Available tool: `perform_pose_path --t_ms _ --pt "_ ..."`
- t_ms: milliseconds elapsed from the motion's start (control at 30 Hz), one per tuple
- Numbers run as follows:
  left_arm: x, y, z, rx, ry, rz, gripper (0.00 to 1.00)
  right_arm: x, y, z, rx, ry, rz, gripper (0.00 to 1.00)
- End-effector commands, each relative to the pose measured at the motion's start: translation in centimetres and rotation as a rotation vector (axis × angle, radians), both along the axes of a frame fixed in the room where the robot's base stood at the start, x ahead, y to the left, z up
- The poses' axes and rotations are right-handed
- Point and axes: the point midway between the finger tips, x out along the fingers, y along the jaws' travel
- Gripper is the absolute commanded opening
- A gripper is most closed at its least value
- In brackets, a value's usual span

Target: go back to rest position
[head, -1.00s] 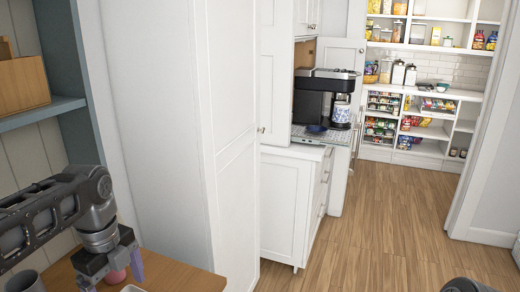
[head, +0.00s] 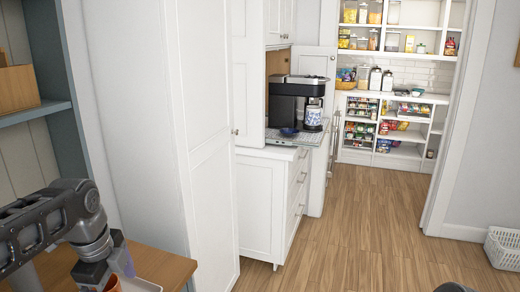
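My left arm comes in from the left, bent downward. My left gripper (head: 106,268) points down over the wooden counter (head: 160,262) at the bottom left. A grey finger part and a purplish finger part show, but the lower ends are cut off or hidden, so I cannot tell how far apart they are. An orange-brown item (head: 114,285) shows just below and between them at the frame's bottom edge. I cannot tell whether it is touched. Only a dark rounded part of my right arm shows at the bottom right. My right gripper is out of view.
A tall white cabinet (head: 190,130) stands just right of the counter. Beyond it, a coffee machine (head: 285,102) with a patterned mug (head: 313,118) sits on a lower cabinet. Open wooden floor (head: 370,230) lies ahead. A white basket (head: 503,247) stands at the right wall.

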Motion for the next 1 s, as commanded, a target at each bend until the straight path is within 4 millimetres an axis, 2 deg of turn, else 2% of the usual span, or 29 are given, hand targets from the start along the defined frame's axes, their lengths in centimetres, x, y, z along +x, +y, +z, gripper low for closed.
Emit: perform_pose_path --t_ms 167,267,333,367,433,533,600,667,700,767,800,900,1000 --pt "3.3 -1.6 -1.1 -0.084 -0.127 0.217 0.89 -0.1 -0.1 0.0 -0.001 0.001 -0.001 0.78" --pt "5.6 -3.3 -3.1 -0.170 -0.185 0.372 0.89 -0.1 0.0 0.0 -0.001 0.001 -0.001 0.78" --pt "7.1 -4.9 -5.4 -0.249 -0.211 0.502 0.89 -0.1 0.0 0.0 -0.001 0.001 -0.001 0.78" --pt "7.7 -5.8 -6.8 -0.288 -0.215 0.566 0.89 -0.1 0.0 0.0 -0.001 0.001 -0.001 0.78" --pt "8.8 -8.4 -10.9 -0.396 -0.208 0.742 0.89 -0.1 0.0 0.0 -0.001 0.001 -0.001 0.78" --pt "8.5 -12.4 -18.4 -0.553 -0.147 1.035 0.89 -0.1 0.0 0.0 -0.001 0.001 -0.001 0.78" --pt "6.9 -14.9 -23.4 -0.629 -0.084 1.225 0.89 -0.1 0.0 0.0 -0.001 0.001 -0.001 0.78" --pt "4.7 -16.7 -27.4 -0.669 -0.024 1.371 0.89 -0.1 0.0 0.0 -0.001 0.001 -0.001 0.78" --pt "2.8 -17.8 -29.9 -0.682 0.019 1.460 0.89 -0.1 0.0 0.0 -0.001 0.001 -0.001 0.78" --pt "-0.5 -19.2 -33.3 -0.680 0.083 1.571 0.89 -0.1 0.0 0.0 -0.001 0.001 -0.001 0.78" --pt "-2.8 -20.0 -35.3 -0.665 0.124 1.627 0.89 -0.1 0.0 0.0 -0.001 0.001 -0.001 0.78" --pt "-8.7 -21.7 -38.9 -0.596 0.219 1.696 0.89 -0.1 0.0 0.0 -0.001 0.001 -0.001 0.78" --pt "-13.4 -22.9 -41.0 -0.515 0.309 1.704 0.89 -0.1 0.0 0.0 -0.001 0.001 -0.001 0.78"
